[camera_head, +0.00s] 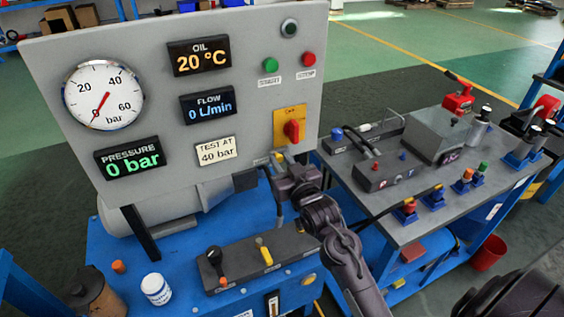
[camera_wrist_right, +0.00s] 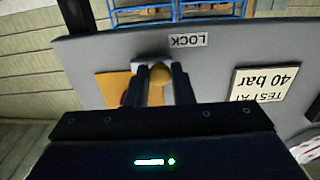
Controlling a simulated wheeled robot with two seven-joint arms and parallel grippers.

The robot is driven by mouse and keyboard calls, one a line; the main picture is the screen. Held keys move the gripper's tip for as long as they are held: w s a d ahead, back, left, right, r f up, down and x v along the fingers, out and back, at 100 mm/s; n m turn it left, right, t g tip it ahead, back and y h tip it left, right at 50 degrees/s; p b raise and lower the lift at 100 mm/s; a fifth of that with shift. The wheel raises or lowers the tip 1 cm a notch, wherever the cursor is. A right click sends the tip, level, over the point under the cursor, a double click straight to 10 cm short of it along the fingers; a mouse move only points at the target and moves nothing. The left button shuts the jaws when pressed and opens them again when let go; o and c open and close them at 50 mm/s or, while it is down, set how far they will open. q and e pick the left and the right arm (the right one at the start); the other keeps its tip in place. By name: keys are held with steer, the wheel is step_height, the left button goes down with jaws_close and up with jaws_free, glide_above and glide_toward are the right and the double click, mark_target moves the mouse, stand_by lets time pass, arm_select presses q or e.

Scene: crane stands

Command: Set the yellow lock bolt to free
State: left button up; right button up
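The yellow lock bolt (camera_wrist_right: 160,75) shows in the right wrist view as a rounded yellow knob beside a white LOCK label (camera_wrist_right: 188,40) on the grey panel. My right gripper (camera_wrist_right: 160,80) has one finger on each side of the knob, with little or no gap visible. In the head view my right gripper (camera_head: 284,168) is at the panel's lower right edge, and a small yellow part of the bolt (camera_head: 279,156) shows beside it. The rest of the bolt is hidden by the gripper. My left gripper is not in view.
A red rotary switch (camera_head: 292,130) on a yellow plate sits just above my right gripper. Below it, a black block (camera_head: 290,262) carries a black lever and a yellow lever. A grey-topped cart (camera_head: 385,220) is at right.

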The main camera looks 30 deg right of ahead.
mark_target(256, 156)
jaws_close()
steer(key=shift+w+a, duration=0.15)
steer(key=shift+a, duration=2.3)
steer(key=shift+o, duration=2)
jaws_free()
steer(key=o, duration=0.3)
steer(key=shift+a, duration=0.15)
